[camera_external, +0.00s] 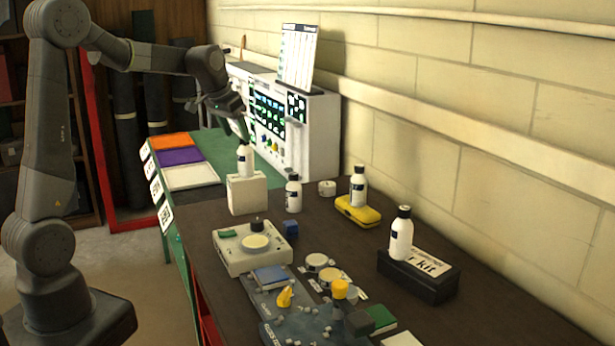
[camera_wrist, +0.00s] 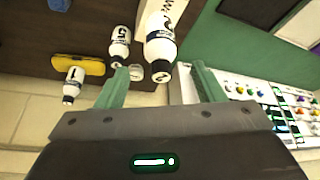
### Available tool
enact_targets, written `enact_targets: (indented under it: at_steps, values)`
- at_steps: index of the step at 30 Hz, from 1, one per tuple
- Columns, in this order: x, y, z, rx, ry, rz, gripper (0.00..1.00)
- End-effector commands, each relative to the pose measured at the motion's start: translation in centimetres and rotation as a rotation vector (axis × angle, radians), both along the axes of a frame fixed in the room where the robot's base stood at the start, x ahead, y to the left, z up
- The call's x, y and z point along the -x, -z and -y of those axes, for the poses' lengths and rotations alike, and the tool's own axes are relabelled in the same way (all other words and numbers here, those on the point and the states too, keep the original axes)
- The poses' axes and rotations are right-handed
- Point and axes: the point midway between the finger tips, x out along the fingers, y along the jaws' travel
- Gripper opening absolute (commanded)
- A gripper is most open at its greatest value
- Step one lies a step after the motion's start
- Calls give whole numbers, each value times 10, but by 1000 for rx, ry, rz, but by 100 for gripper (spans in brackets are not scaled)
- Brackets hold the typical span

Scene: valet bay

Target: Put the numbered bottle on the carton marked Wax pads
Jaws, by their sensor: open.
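A white bottle with a dark cap (camera_external: 245,160) stands upright on a white carton (camera_external: 248,196). In the wrist view this bottle (camera_wrist: 160,42) shows part of a dark numeral, perhaps a 2, and the carton (camera_wrist: 178,10) shows cut-off lettering like "Wa". My gripper (camera_external: 241,132) is open just above this bottle. In the wrist view its fingers (camera_wrist: 161,68) are to either side of the bottle's cap, with nothing held. A second bottle (camera_external: 293,194), with a mark like a 5 in the wrist view (camera_wrist: 120,45), stands on the table right of the carton.
A bottle (camera_external: 358,188) marked 1 stands on a yellow case (camera_external: 357,213). Another bottle (camera_external: 401,238) stands on a black box (camera_external: 418,283) lettered "kit". A white scale-like device (camera_external: 252,259) is in front of the carton. A white machine (camera_external: 318,135) stands behind, near the wall.

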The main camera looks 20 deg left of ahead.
Motion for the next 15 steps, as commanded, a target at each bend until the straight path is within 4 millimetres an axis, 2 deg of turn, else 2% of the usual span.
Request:
enact_targets:
  at_steps: [3,6,15]
  values:
    - [7,-20,-3,0,0,3,62]
    - [11,-30,-5,0,0,2,62]
    - [15,-38,-6,0,-1,-1,62]
